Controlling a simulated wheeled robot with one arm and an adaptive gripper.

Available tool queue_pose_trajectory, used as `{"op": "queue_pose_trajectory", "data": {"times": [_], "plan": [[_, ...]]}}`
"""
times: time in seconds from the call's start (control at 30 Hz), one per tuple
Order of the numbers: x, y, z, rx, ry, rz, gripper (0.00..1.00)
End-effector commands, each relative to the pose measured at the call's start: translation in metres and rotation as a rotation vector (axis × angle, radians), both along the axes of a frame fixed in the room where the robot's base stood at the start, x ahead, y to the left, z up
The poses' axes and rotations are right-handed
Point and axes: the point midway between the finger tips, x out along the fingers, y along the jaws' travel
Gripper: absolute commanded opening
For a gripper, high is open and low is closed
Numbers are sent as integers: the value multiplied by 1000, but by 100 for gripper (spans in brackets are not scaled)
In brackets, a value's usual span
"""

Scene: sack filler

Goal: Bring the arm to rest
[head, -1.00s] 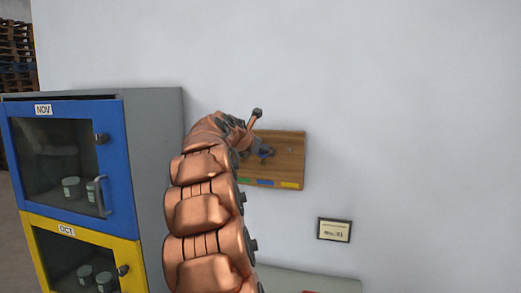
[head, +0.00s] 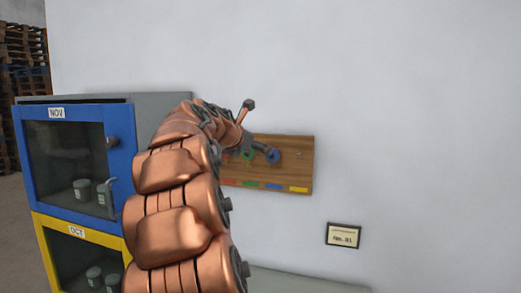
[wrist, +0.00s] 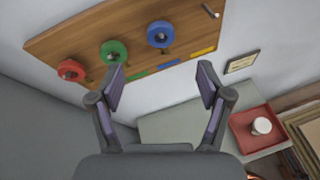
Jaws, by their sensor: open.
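My arm (head: 183,205) in copper reaches up and forward in the head view. My gripper (wrist: 161,72) is open and empty in the wrist view, its two fingers spread wide apart in front of the wall. In the head view the gripper (head: 262,148) is small, in front of the wooden board and partly covering it.
A wooden board (head: 300,168) on the wall holds red (wrist: 71,70), green (wrist: 113,51) and blue (wrist: 161,34) rings; the peg (wrist: 210,11) above the yellow strip is bare. A cabinet (head: 122,150) stands left. A red tray (wrist: 245,140) holds a white-topped jar (wrist: 262,126).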

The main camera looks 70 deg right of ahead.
Motion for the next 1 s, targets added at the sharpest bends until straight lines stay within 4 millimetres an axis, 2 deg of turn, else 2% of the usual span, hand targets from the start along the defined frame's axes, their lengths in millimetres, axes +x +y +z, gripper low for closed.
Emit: {"op": "queue_pose_trajectory", "data": {"times": [0.13, 0.43, 0.57, 0.67, 0.77, 1.0], "plan": [[0, 9, 3, 2, 0, -1, 77], [1, 11, 3, 3, -2, -2, 77], [7, 24, -8, 32, -52, -6, 77], [20, 50, -28, 91, -154, -20, 77], [34, 88, -59, 181, -287, -51, 77], [53, 194, -138, 433, -565, -195, 77]]}}
